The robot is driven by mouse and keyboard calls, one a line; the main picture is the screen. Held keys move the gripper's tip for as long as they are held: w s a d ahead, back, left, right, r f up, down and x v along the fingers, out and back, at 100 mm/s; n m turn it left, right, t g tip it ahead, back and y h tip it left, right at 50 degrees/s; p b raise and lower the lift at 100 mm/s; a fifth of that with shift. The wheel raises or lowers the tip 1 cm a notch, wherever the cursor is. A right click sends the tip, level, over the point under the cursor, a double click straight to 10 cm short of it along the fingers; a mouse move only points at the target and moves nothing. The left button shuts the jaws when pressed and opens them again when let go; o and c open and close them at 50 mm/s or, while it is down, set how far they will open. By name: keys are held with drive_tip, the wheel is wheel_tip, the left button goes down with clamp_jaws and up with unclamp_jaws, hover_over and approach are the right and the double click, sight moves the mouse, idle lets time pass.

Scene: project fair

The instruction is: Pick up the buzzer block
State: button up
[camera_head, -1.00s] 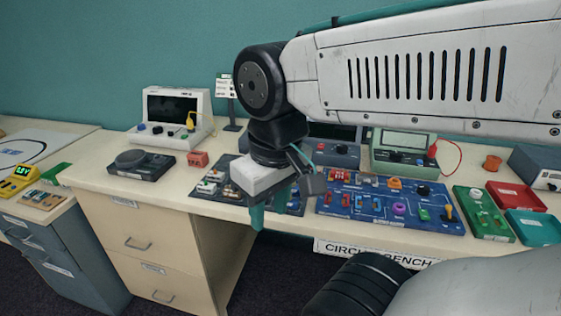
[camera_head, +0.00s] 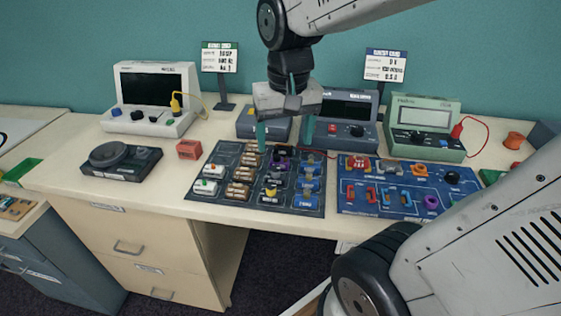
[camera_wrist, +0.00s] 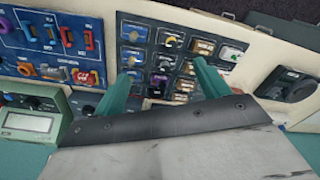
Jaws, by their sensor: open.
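My gripper (camera_head: 285,138) is open and empty, pointing down above the back part of the dark parts board (camera_head: 205,209). Its two teal fingers are spread apart; they also show over the board in the wrist view (camera_wrist: 163,68). The board carries rows of small blocks: tan ones, blue ones, white ones, and dark ones in the middle. A purple-topped dark block (camera_head: 282,162) lies near the back, just below the gap between the fingers in the head view; it also shows in the wrist view (camera_wrist: 158,80). I cannot tell which block is the buzzer.
A blue board (camera_head: 376,208) with colored parts lies to the right. A black turntable-like device (camera_head: 120,160) and a red block (camera_head: 189,149) lie left. Behind stand a white instrument (camera_head: 152,95), a grey one (camera_head: 350,120) and a green one (camera_head: 424,125).

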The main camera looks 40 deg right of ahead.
sight(278, 155)
drive_tip(key=w+d+f+m, duration=0.1)
drive_tip(key=w+d+f, duration=0.1)
drive_tip(key=w, duration=0.2)
drive_tip(key=w+d+f+m, duration=0.2)
drive_tip(key=w+f, duration=0.1)
drive_tip(key=w, duration=0.1)
drive_tip(key=w+d+f+m, duration=0.1)
drive_tip(key=w+d+f, duration=0.1)
drive_tip(key=w+f, duration=0.1)
drive_tip(key=shift+w+d+m+g, duration=0.35)
drive_tip(key=shift+w+m+g, duration=0.05)
drive_tip(key=shift+w, duration=0.1)
drive_tip(key=shift+w+d+f, duration=0.15)
drive_tip(key=shift+w+f, duration=0.1)
drive_tip(key=shift+f, duration=0.45)
drive_tip(key=f, duration=0.7)
drive_tip(key=shift+s+d, duration=0.15)
drive_tip(key=shift+s, duration=0.1)
drive_tip(key=c, duration=1.1)
